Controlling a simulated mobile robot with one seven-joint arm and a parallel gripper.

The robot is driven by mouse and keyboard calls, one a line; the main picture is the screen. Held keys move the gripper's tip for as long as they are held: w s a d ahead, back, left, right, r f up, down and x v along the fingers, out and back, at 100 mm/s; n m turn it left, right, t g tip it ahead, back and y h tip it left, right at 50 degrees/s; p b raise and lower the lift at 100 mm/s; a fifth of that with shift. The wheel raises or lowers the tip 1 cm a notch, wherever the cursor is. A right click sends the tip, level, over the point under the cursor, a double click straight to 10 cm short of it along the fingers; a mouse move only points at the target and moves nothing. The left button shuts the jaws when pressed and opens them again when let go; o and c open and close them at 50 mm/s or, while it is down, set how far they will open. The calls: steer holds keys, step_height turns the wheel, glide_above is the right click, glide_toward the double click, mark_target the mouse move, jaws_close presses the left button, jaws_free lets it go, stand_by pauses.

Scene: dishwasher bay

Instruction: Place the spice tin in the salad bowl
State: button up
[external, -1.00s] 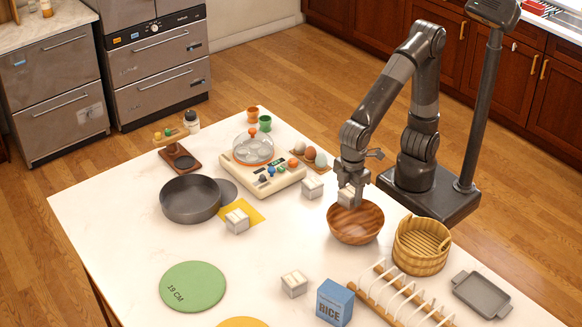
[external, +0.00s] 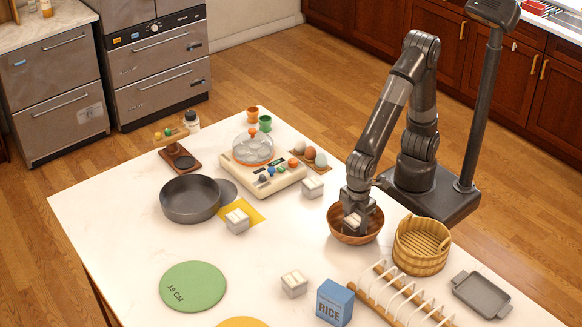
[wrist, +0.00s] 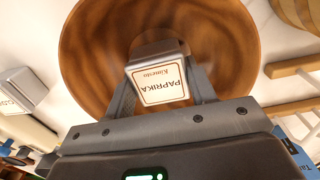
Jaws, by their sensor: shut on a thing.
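The spice tin (wrist: 159,82) is a small pale box with a label reading PAPRIKA. My gripper (external: 354,224) is shut on it, with a finger on each side of the tin in the wrist view (wrist: 160,95). The salad bowl (external: 377,232) is brown wood and stands near the right side of the table. My gripper and the tin are down inside the bowl's opening in the external view. In the wrist view the bowl (wrist: 85,50) surrounds the tin. I cannot tell whether the tin touches the bowl's bottom.
Similar small pale tins stand on the table, one (external: 312,187) behind the bowl and one (external: 294,284) in front. A wooden basket (external: 421,246) and a wooden rack (external: 400,297) stand to the right. A blue rice box (external: 334,302) is in front.

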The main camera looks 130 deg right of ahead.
mark_target(356, 219)
steer(key=o, duration=1)
steer(key=shift+f, duration=0.1)
step_height(356, 219, up, 12)
steer(key=r, duration=0.1)
steer(key=s+d+t, duration=0.2)
steer(key=s+d, duration=0.2)
steer(key=s, duration=0.2)
steer(key=s+d+r+t, duration=0.1)
steer(key=s+d, duration=0.3)
steer(key=s, duration=0.2)
steer(key=s+d+r+t, duration=0.1)
steer(key=s+d+t, duration=0.1)
steer(key=s+d, duration=0.2)
steer(key=shift+s+r+t, duration=0.2)
steer(key=shift+s+t, duration=0.1)
steer(key=shift+s, duration=1.2)
